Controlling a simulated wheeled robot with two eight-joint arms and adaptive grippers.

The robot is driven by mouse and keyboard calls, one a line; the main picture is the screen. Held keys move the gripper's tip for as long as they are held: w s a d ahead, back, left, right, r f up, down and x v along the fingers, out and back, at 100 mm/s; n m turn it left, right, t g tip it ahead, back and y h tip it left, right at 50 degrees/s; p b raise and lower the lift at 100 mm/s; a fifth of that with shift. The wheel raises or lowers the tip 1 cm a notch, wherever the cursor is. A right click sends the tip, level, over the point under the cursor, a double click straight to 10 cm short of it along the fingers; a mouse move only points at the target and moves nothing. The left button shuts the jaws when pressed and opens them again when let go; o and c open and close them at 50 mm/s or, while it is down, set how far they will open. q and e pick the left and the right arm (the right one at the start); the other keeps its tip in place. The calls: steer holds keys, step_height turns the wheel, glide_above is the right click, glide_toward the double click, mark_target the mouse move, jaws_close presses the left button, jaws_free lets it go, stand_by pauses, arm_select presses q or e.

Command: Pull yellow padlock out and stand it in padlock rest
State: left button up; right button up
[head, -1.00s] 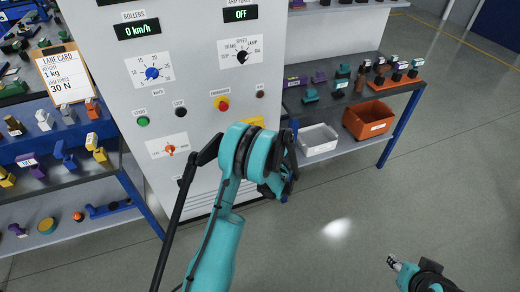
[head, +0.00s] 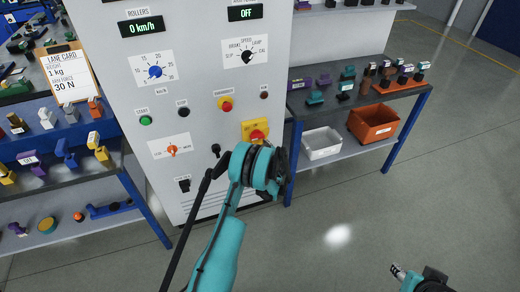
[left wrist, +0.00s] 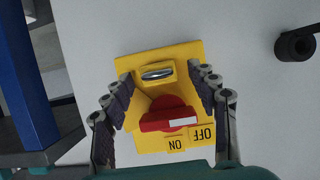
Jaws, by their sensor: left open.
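The yellow padlock (left wrist: 157,72) shows in the left wrist view as a metal shackle bar with yellow around it. Its body is hard to tell from the yellow switch plate, which carries a red rotary handle (left wrist: 168,116) and ON and OFF labels. The plate (head: 248,127) also shows in the head view on the grey cabinet, partly behind my wrist. My left gripper (left wrist: 160,77) is open, its fingers either side of the padlock and handle, with nothing held. In the head view its fingers are hidden. My right gripper (head: 398,271) is low at right, its jaw state unclear. I cannot pick out the padlock rest.
The grey cabinet (head: 205,70) has knobs, buttons and displays. Right of it a bench (head: 390,103) holds small blocks, with a white bin (head: 322,144) and an orange bin (head: 373,123) below. Blue-framed shelves (head: 148,205) stand left. The floor at right is clear.

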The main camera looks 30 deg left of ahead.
arm_select(q)
jaws_close()
stand_by(0.4)
steer(key=shift+s+d, duration=0.35)
steer(key=shift+d, duration=0.1)
stand_by(0.3)
steer(key=c, duration=1.1)
jaws_free()
jaws_close()
steer(key=shift+s+d, duration=1.05)
steer(key=shift+d, duration=0.15)
